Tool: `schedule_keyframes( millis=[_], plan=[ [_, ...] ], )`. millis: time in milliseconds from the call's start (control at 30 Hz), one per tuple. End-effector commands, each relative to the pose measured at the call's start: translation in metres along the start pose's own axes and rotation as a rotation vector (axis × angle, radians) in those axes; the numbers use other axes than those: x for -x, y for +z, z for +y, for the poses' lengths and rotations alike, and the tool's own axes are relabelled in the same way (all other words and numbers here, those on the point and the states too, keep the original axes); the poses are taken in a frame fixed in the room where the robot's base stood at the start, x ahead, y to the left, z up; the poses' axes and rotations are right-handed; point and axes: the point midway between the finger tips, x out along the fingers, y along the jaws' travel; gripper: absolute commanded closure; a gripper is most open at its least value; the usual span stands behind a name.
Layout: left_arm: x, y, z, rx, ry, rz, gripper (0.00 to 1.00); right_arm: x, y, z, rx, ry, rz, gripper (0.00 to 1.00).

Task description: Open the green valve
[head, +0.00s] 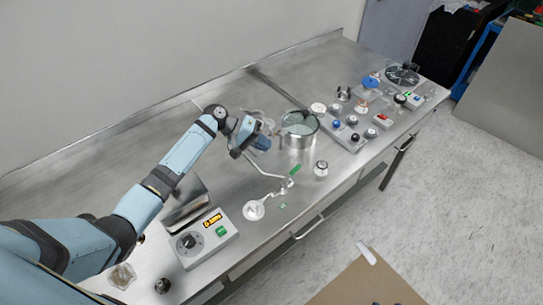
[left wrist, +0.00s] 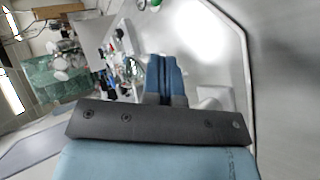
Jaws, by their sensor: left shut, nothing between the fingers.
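The green valve (head: 295,169) is a small green lever on a thin metal pipe fitting, in the middle of the steel bench in the head view. The pipe runs from a round white base (head: 254,210) up past the lever and bends to the upper left. My left gripper (head: 262,142) is shut and empty, to the upper left of the green lever and apart from it in the picture. Its blue fingers (left wrist: 164,78) lie together in the left wrist view. I cannot make out the green lever for certain in that view. My right gripper is not in view.
A metal pot (head: 298,135) stands just right of my left gripper. A small jar (head: 321,168) stands right of the lever. A control box with a dial (head: 203,240) is at the front left. Several knobs and valves crowd the right end. The bench's front edge is close to the valve.

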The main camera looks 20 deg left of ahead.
Motion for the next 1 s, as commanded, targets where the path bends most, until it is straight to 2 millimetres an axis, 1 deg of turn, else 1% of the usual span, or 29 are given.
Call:
schedule_keyframes(
  millis=[33,133,200,333,567,1000],
  plan=[
    [0.009,-0.006,-0.001,-0.003,0.0,0.003,1.0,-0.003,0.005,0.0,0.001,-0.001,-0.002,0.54],
    [0.026,-0.014,0.001,-0.002,0.0,0.003,1.0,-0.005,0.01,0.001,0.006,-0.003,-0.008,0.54],
    [0.035,-0.018,0.002,-0.001,0.0,0.0,1.0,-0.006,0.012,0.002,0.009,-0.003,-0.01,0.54],
    [0.046,-0.023,0.003,0.0,0.001,0.001,1.0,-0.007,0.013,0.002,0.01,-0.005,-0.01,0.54],
    [0.05,-0.025,0.004,0.0,0.001,0.0,1.0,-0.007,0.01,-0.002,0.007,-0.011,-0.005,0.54],
    [0.049,-0.025,0.004,0.0,0.001,0.0,1.0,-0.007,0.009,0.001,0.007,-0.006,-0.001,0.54]
  ],
)
